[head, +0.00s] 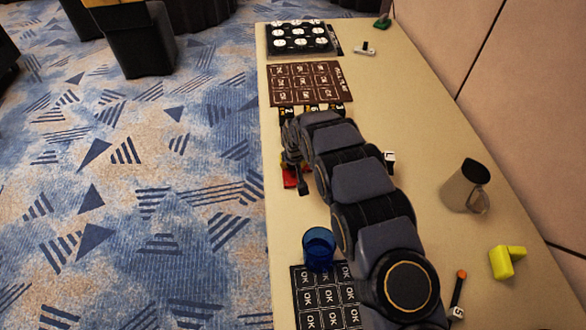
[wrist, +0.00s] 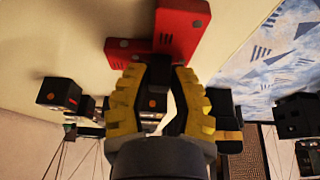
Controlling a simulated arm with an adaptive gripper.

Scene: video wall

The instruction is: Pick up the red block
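The red block (wrist: 181,30) is an L-shaped piece with dark round dots on its faces. In the wrist view it lies on the table just beyond the fingertips, its lower arm reaching left. My gripper (wrist: 160,72) has yellow ridged fingers with dark inner pads, parted with a gap between them; the block is at the tips and I cannot tell whether they touch it. In the head view the red block (head: 291,178) shows only in part beneath my gripper (head: 301,188), and my arm hides the rest.
A grey mug (head: 464,186) and a yellow block (head: 502,262) are at the right. Farther back lie a brown board (head: 310,84) and a black tray (head: 298,38) with white discs.

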